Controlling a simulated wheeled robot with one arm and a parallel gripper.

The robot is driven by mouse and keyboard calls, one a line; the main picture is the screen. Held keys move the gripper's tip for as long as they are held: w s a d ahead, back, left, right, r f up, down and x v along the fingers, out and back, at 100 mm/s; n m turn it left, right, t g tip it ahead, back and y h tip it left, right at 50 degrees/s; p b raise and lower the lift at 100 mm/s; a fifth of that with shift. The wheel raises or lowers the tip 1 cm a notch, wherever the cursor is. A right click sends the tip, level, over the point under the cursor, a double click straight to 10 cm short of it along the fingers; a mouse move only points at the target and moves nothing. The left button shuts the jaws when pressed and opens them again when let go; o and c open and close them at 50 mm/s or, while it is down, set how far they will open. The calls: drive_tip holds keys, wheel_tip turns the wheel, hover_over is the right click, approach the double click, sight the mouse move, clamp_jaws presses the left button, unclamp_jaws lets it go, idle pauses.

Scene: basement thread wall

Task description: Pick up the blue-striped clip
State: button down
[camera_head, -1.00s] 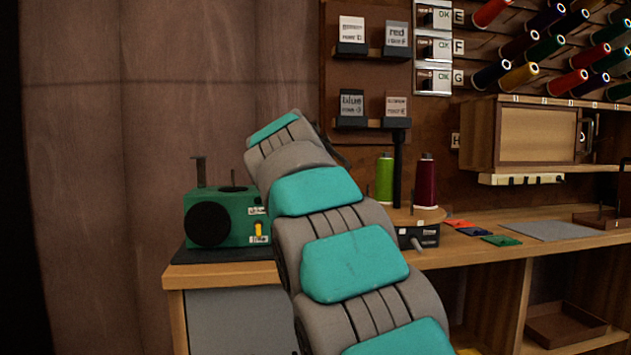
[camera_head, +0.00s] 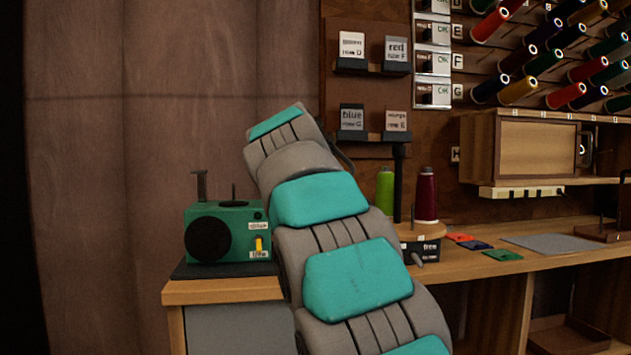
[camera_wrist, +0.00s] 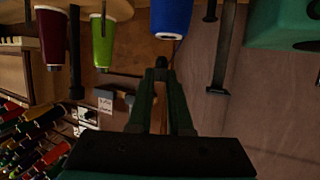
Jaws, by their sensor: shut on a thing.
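In the wrist view my gripper (camera_wrist: 162,70) has its two dark green fingers close together around a small dark thing (camera_wrist: 162,64). I cannot make out blue stripes on it or tell what it is from its shape. A blue thread cone (camera_wrist: 171,18) stands just beyond the fingertips. It appears upside down at the top of this view, and whether it touches the gripper is not clear. In the head view my arm hides the gripper and the blue cone. No blue-striped clip can be picked out there.
On the bench, a green machine (camera_head: 227,232) stands left of my arm. A green cone (camera_head: 385,191) and a maroon cone (camera_head: 426,194) stand close on the right. Label cards (camera_head: 352,118) sit on wall shelves above. Small coloured patches (camera_head: 475,245) lie further right.

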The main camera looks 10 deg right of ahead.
drive_tip(key=s+r, duration=0.1)
drive_tip(key=s, duration=1.3)
drive_tip(key=shift+s+a+r, duration=0.15)
drive_tip(key=shift+a, duration=0.2)
